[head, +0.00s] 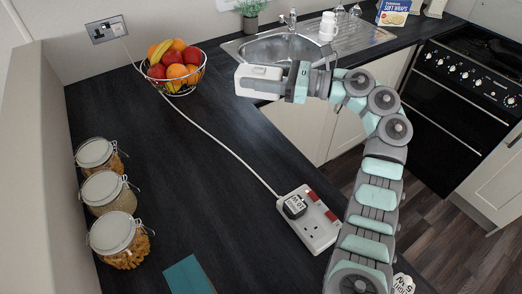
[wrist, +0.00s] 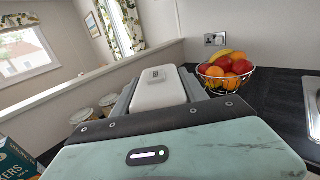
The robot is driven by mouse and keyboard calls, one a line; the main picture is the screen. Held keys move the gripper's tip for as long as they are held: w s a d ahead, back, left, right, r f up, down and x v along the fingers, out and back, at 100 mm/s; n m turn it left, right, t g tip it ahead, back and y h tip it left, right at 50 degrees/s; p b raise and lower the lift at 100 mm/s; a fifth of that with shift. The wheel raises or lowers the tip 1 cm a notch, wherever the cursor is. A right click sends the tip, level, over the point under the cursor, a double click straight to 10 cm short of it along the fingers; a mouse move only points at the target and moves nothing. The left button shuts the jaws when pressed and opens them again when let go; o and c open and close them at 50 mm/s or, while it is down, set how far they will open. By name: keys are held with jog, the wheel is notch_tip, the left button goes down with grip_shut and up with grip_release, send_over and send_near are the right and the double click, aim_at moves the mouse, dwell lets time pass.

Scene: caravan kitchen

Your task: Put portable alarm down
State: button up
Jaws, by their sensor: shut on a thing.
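The portable alarm is a white rounded box (head: 259,78). In the head view it sticks out to the left from the end of my arm, above the dark worktop (head: 196,140) and in front of the sink. It also shows in the wrist view (wrist: 159,86), lying between the grey jaws. My gripper (head: 272,80) is shut on it; in the wrist view (wrist: 155,95) the jaws sit on both sides of it. The alarm appears held above the worktop, apart from it. Its underside is hidden.
A wire fruit bowl (head: 176,70) stands at the back left. Glass jars (head: 103,190) line the left edge. A power strip (head: 309,218) lies near the front edge, its white cable crossing the worktop. A sink (head: 275,48) is behind. The middle left worktop is mostly clear.

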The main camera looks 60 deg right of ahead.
jog(key=shift+s+d+f+p, duration=0.1)
jog(key=shift+f+p, duration=0.55)
jog(key=shift+f, duration=4.75)
jog(key=shift+s+d+f+p, duration=0.1)
jog(key=shift+f+p, duration=0.55)
jog(key=shift+f, duration=4.75)
jog(key=shift+f+b, duration=0.25)
jog(key=shift+b, duration=0.15)
jog(key=o, duration=1.5)
jog(key=shift+o, duration=0.2)
jog(key=shift+r, duration=0.1)
